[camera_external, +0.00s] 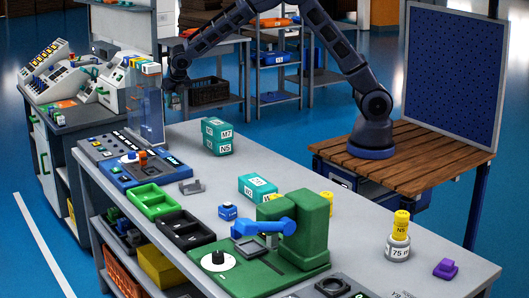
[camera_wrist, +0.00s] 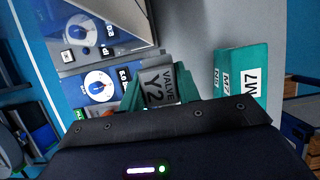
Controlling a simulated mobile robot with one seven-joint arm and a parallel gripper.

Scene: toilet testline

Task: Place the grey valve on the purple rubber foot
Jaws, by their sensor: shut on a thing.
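My gripper (camera_wrist: 155,85) has green fingers and is shut on the grey valve (camera_wrist: 158,84), which is marked "VALVE Y2". In the external view my gripper (camera_external: 174,97) is at the far left end of the bench, above and behind the blue panel; the valve is too small to make out there. The purple rubber foot (camera_external: 446,269) lies on the bench top at the near right corner, far from my gripper. It is not in the wrist view.
A teal box (camera_external: 217,136) marked M7 stands on the grey bench (camera_external: 290,160); it is right of the valve in the wrist view (camera_wrist: 239,75).

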